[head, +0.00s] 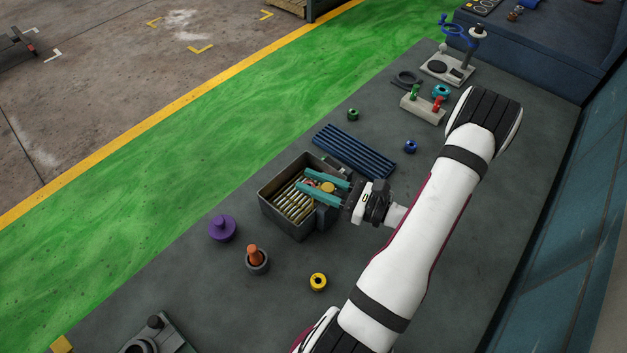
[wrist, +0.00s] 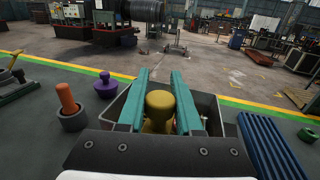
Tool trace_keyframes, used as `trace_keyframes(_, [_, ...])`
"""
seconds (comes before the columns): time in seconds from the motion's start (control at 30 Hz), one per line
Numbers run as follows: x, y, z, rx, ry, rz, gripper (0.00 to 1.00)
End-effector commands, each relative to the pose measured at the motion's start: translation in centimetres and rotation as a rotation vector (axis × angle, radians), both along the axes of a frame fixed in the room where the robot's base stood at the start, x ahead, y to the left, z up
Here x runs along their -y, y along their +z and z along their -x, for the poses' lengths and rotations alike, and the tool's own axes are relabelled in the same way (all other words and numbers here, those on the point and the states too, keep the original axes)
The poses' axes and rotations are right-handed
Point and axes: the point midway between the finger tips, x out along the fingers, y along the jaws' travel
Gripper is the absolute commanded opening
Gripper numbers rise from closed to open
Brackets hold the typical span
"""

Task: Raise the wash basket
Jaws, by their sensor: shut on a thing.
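A dark grey open tank (head: 281,217) stands on the bench. Inside it lies a slatted, brass-coloured load (head: 294,204); I cannot tell the wash basket's own frame apart from it. My gripper (head: 304,180) reaches over the tank from the right with two teal fingers. In the wrist view the fingers (wrist: 160,75) are closed on the sides of a yellow knob (wrist: 158,106). The knob also shows between the fingers in the head view (head: 327,187). What lies under the knob is hidden by the gripper.
A blue ribbed mat (head: 354,150) lies just behind the tank. A purple knob (head: 222,228), an orange peg in a grey cup (head: 256,260) and a yellow ring (head: 318,282) stand in front. A block with green and red levers (head: 423,107) is farther back. Bench space right of the mat is mostly clear.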

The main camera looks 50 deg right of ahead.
Motion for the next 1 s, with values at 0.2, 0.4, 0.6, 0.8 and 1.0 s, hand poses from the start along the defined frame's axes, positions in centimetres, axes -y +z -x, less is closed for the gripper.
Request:
trace_keyframes(0.2, [0.0,1.4,0.0,0.001,0.001,0.004,0.00])
trace_keyframes(0.4, [0.0,5.1,0.0,0.003,0.001,0.006,0.00])
trace_keyframes(0.6, [0.0,6.1,0.0,0.002,0.000,0.001,0.00])
trace_keyframes(0.8, [0.0,6.1,0.0,0.004,0.000,0.000,0.00])
trace_keyframes(1.0, [0.0,6.1,0.0,0.002,0.001,0.000,0.64])
